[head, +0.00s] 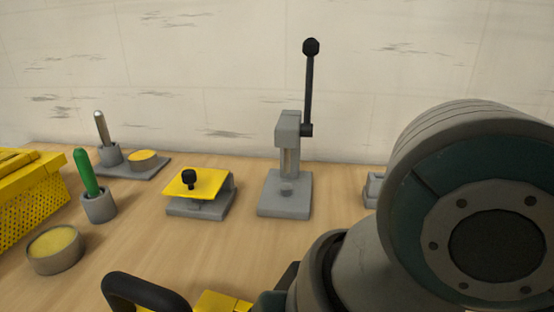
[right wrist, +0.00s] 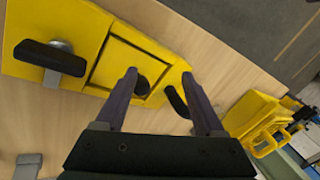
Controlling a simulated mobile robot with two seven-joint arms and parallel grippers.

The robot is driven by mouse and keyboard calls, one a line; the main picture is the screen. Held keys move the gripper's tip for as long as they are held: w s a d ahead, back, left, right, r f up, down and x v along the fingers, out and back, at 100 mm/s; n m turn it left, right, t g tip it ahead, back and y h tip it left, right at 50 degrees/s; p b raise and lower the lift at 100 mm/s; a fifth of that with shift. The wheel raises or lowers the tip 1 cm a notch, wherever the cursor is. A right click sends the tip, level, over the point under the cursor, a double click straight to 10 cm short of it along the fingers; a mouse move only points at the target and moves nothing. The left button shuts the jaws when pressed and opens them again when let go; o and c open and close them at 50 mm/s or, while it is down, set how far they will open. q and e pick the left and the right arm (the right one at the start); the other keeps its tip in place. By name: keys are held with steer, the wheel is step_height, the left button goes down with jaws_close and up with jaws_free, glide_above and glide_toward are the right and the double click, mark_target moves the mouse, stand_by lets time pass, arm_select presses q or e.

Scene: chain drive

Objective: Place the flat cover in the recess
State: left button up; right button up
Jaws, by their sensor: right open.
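In the right wrist view a yellow housing (right wrist: 83,30) lies on the wooden table. A square flat yellow panel (right wrist: 122,60) with a round black knob (right wrist: 139,84) sits within a dark square outline in it, which looks like the cover in the recess. I cannot tell whether it is fully seated. My right gripper (right wrist: 160,76) is open above the panel's knob end, with the knob close to the left finger. In the head view my right arm hides most of the housing (head: 218,302). My left gripper is out of view.
A black handle (right wrist: 52,57) rises from the housing. A grey stand with a yellow knobbed plate (head: 207,181), a lever press (head: 286,192), a green-handled tool (head: 85,172), a round yellow-topped tin (head: 55,250) and a yellow perforated bin (head: 30,203) stand around the table.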

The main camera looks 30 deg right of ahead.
steer(key=s+d+n+h, duration=0.1)
steer(key=s+d, duration=0.1)
steer(key=d, duration=0.2)
steer(key=s+d+f+n+h, duration=0.1)
steer(key=s+d+n, duration=0.1)
steer(key=d, duration=0.2)
steer(key=s+d+n+t+h, duration=0.1)
steer(key=s+d, duration=0.2)
steer(key=d, duration=0.1)
steer(key=shift+f+n, duration=0.3)
steer(key=shift+f, duration=0.1)
